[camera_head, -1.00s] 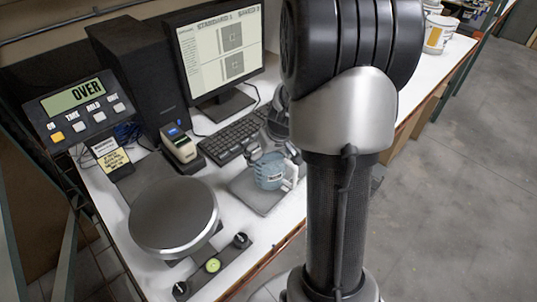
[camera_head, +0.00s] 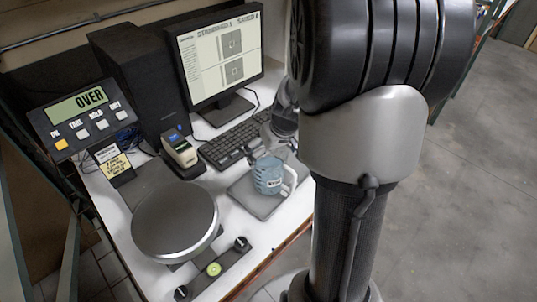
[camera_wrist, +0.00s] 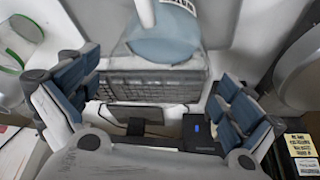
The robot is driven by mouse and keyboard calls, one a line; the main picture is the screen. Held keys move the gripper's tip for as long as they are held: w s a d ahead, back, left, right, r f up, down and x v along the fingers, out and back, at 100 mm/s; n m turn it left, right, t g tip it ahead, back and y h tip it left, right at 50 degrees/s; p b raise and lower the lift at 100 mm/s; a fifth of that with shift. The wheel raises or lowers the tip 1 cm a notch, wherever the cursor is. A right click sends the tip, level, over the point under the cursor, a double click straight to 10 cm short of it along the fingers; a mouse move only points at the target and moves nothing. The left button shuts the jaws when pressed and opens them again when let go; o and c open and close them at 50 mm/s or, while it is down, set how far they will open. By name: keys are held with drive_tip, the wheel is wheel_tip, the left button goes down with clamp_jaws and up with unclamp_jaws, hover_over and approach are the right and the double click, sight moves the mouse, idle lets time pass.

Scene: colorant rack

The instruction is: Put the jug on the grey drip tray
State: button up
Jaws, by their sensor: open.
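The blue jug (camera_head: 268,176) with a pale label and a white handle on its right stands upright on the grey drip tray (camera_head: 240,196) in the head view. In the wrist view the jug (camera_wrist: 165,45) is at the top centre, partly cut off by the frame edge. My gripper (camera_wrist: 157,82) is open and empty, with its blue-padded fingers spread wide at left and right. No finger visibly touches the jug. In the head view my gripper is partly hidden behind my arm, and part of it shows just behind the jug.
A scale with a round plate (camera_head: 175,222) stands left of the tray. A keyboard (camera_head: 232,140), monitor (camera_head: 218,58) and label printer (camera_head: 180,150) are behind. A black bar with a green level (camera_head: 213,269) lies in front. The bench edge is close on the tray's right.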

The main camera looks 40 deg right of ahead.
drive_tip(key=p+v, duration=0.1)
drive_tip(key=v, duration=0.5)
idle(0.4)
drive_tip(key=s+a+r+n+y+b, duration=0.1)
drive_tip(key=s+a+r, duration=0.3)
drive_tip(key=a, duration=0.5)
drive_tip(key=s+a+r+n, duration=0.2)
drive_tip(key=s+a+r, duration=0.15)
drive_tip(key=a, duration=0.65)
drive_tip(key=s+a+b, duration=0.1)
drive_tip(key=s+a, duration=0.3)
drive_tip(key=s, duration=0.4)
drive_tip(key=shift+s+r, duration=0.1)
drive_tip(key=shift+c, duration=0.6)
